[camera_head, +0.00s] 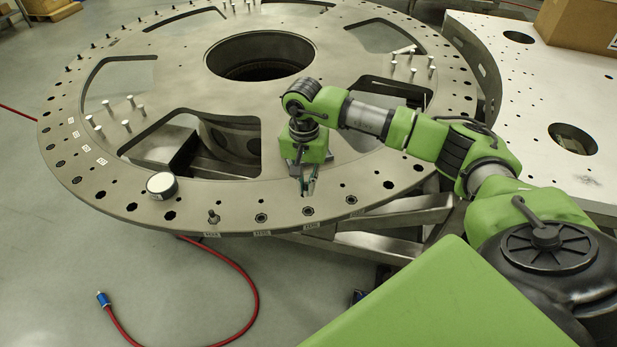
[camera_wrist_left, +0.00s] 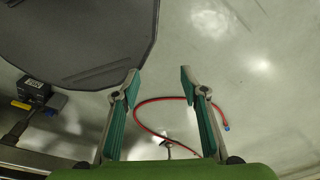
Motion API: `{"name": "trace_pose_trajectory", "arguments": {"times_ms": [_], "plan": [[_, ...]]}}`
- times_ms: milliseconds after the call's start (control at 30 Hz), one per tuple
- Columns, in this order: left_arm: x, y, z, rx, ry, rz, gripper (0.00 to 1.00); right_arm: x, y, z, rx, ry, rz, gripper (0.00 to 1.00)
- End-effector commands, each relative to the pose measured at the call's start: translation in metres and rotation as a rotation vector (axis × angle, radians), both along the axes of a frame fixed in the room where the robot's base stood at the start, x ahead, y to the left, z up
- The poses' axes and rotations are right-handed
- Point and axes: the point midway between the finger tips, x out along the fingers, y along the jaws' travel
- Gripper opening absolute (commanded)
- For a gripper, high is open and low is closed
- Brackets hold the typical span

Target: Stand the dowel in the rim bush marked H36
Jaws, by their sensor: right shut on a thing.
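The big grey turret plate (camera_head: 225,195) fills the middle of the head view, with holes and bushes along its rim. Small labels sit on the near edge, too small to read surely, so I cannot tell which bush is H36. Near bushes include one left of my gripper (camera_head: 261,217) and one just below it (camera_head: 308,211). My right gripper (camera_head: 308,188) points down over the near rim, shut on the dowel, which is mostly hidden between the fingers. My left gripper (camera_wrist_left: 158,82) is open and empty in the left wrist view.
A white-topped round object (camera_head: 161,184) stands on the left rim. Several pale pins (camera_head: 128,112) stand on the plate's webs. A second pale plate (camera_head: 540,85) at the right carries a cardboard box (camera_head: 582,25). A red hose (camera_head: 250,275) lies on the floor.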

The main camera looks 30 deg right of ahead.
Motion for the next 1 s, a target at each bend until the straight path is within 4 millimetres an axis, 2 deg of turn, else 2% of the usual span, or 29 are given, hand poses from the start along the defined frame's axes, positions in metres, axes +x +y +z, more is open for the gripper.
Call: {"name": "trace_pose_trajectory", "arguments": {"times_ms": [200, 300, 467, 700, 1000], "plan": [[-0.041, 0.003, -0.003, 0.005, 0.058, 0.002, 0.40, 0.000, -0.008, -0.006, 0.003, -0.010, -0.025, 0.00], [-0.051, 0.004, -0.005, 0.007, 0.072, 0.002, 0.40, 0.000, -0.007, -0.008, 0.004, -0.010, -0.024, 0.00], [-0.045, 0.004, -0.008, 0.006, 0.063, 0.002, 0.40, 0.000, -0.007, -0.015, 0.004, -0.010, -0.023, 0.00], [-0.019, 0.002, -0.011, 0.003, 0.025, 0.002, 0.40, 0.000, -0.007, -0.026, 0.004, -0.010, -0.022, 0.00], [-0.024, 0.004, -0.019, 0.005, 0.034, 0.001, 0.40, 0.000, -0.007, -0.042, 0.003, -0.009, -0.023, 0.00]]}}
